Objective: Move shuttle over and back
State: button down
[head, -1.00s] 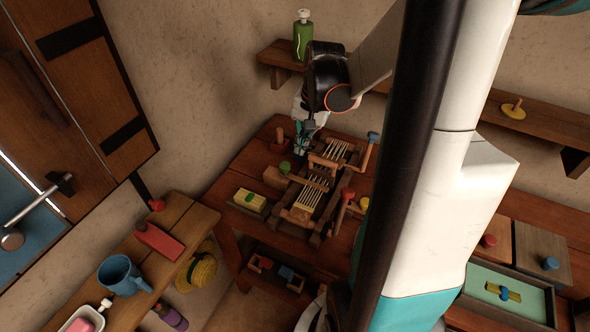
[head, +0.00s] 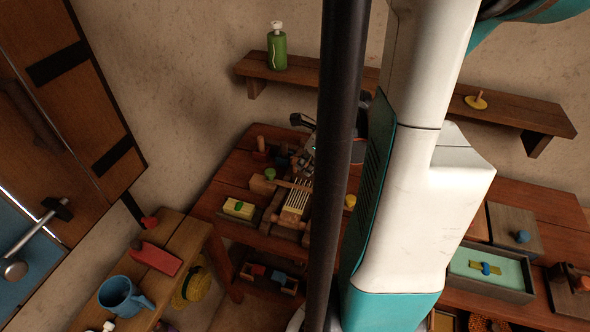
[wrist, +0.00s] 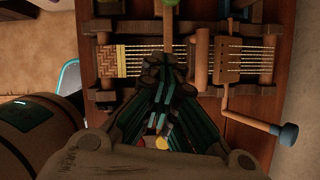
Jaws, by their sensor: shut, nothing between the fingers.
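The wooden loom (head: 293,210) stands on the table, partly hidden behind my black column in the head view. In the wrist view the loom (wrist: 145,60) shows pale warp threads, a woven patch (wrist: 108,62) at the left and a comb-like frame (wrist: 243,62) at the right. A wooden block with a green knob (head: 270,173), possibly the shuttle, sits at the loom's left side. A wooden bar (wrist: 168,28) crosses the warp near the fingertips. My gripper (wrist: 165,75) is shut and empty over the loom's middle; contact with the bar cannot be told.
A crank with a blue handle (wrist: 288,134) sticks out at the loom's right. A shelf (head: 297,72) with a green bottle (head: 277,48) runs along the wall behind. A side bench (head: 185,232) stands at left.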

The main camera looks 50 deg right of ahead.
jog(key=b, duration=0.4)
send_near(279, 183)
jog(key=f, duration=0.1)
jog(key=s+f, duration=0.1)
jog(key=f, duration=0.1)
jog(key=s+f, duration=0.1)
jog(key=shift+d+f, duration=0.15)
jog(key=shift+f, duration=0.25)
jog(key=shift+w+r, duration=0.2)
jog(key=shift+w, duration=0.9)
jog(key=shift+w+a, duration=0.3)
jog(key=shift+w, duration=0.35)
jog(key=w+a, duration=0.1)
jog(key=w, duration=0.2)
jog(key=w+a, duration=0.1)
jog(key=w, duration=0.2)
jog(key=w+a+b, duration=0.1)
jog(key=w, duration=0.2)
jog(key=shift+w+a+r, duration=0.1)
jog(key=shift+a, duration=0.25)
